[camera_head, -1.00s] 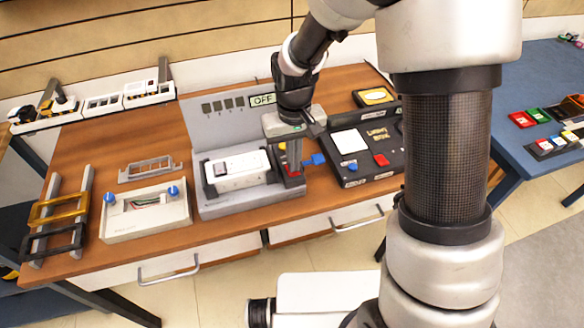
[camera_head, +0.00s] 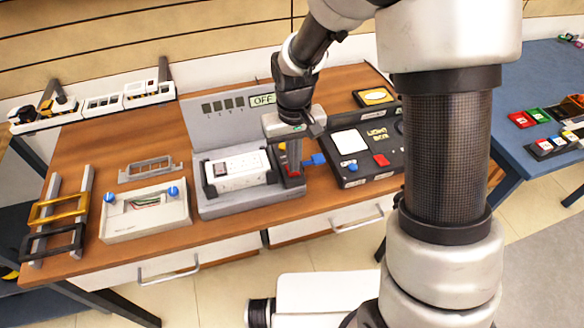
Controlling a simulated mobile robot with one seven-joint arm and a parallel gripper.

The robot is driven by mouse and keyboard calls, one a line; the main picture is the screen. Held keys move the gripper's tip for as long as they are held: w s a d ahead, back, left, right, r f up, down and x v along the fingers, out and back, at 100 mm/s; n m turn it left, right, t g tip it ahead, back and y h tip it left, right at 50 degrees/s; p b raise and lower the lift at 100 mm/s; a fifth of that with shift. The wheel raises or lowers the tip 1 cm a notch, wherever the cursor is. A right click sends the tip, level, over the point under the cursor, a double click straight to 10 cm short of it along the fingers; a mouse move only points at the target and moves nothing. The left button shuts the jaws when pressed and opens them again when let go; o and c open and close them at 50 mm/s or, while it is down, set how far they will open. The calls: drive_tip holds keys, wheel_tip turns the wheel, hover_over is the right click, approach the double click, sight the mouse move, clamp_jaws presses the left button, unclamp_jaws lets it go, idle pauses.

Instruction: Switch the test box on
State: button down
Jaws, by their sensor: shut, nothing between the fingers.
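The test box (camera_head: 215,208) is a grey unit on the wooden bench with an upright back panel. The panel has a row of dark squares and a display (camera_head: 263,99) reading OFF. A white module (camera_head: 237,168) lies in its cradle between dark end holders. My gripper (camera_head: 293,168) is shut and empty, pointing down at the right end of the box. Its fingertips are at a small red part (camera_head: 291,172) there, which they partly cover; I cannot tell whether they touch.
A black panel (camera_head: 370,178) with a white pad and red and blue buttons stands close on the right. A white tray with blue knobs (camera_head: 145,225) and a grey frame (camera_head: 147,168) lie to the left. Racks stand at the far left.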

drive_tip(key=shift+f+b, duration=0.6)
drive_tip(key=shift+f, duration=0.2)
idle(0.6)
drive_tip(key=shift+r+p, duration=2.55)
drive_tip(key=shift+r, duration=0.95)
drive_tip(key=s+d+r+m+t+p, duration=0.1)
drive_tip(key=s+d+r+p, duration=0.2)
drive_tip(key=r, duration=0.6)
drive_tip(key=s+d+r+m+t, duration=0.1)
drive_tip(key=s+d+r+t, duration=0.2)
drive_tip(key=r, duration=0.6)
drive_tip(key=s+d+r+m+t+p, duration=0.1)
drive_tip(key=s+d+r+p, duration=0.1)
drive_tip(key=s+d+r, duration=0.4)
drive_tip(key=s+r, duration=0.3)
drive_tip(key=s, duration=0.1)
drive_tip(key=shift+s+d+r+t+p, duration=0.15)
drive_tip(key=shift+s+d+t+p, duration=0.1)
drive_tip(key=shift+s+t+p, duration=0.05)
